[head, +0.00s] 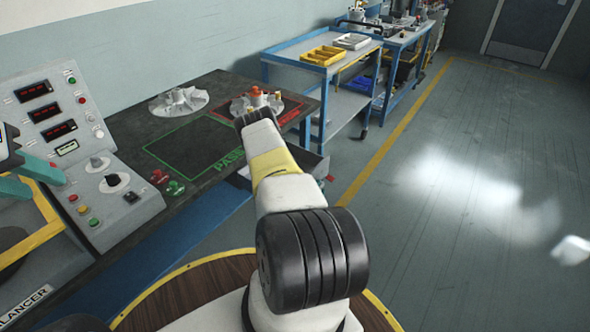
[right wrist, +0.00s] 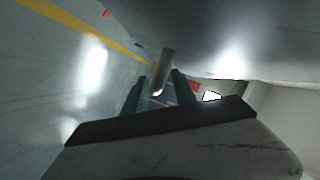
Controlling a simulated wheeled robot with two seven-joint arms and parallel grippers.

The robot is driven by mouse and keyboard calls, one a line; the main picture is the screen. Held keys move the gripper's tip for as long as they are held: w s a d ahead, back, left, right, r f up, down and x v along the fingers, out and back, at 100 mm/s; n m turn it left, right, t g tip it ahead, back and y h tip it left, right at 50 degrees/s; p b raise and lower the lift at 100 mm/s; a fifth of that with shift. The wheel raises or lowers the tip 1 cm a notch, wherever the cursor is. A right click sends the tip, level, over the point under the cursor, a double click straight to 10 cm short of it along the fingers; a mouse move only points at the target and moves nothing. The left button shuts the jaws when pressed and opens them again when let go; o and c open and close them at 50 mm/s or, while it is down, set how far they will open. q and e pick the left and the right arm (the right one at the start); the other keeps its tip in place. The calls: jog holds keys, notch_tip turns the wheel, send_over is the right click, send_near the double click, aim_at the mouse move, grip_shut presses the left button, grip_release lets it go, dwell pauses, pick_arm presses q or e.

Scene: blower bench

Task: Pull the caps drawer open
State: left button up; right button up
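A dark drawer-like box (head: 311,162) shows under the right end of the bench, partly hidden behind my right arm; I cannot tell how far it is open. My right gripper is hidden behind my own arm in the head view. In the right wrist view, my right gripper (right wrist: 158,84) has its teal fingers apart, with a grey-brown cylindrical bar (right wrist: 166,68) between or just beyond their tips. Gaps show beside the bar. I cannot tell whether it is the drawer's handle. My left gripper (head: 46,186) is at the left edge, teal fingers apart and empty, in front of the balancer panel.
The dark bench top (head: 155,135) carries a pale impeller (head: 179,102), another impeller with a red-topped part (head: 257,99), and red and green knobs (head: 175,187). A blue cart (head: 290,48) with a yellow tray (head: 327,55) stands behind. The floor to the right is clear.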

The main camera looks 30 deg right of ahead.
jog(key=v, duration=0.7)
jog(key=shift+s+a, duration=0.25)
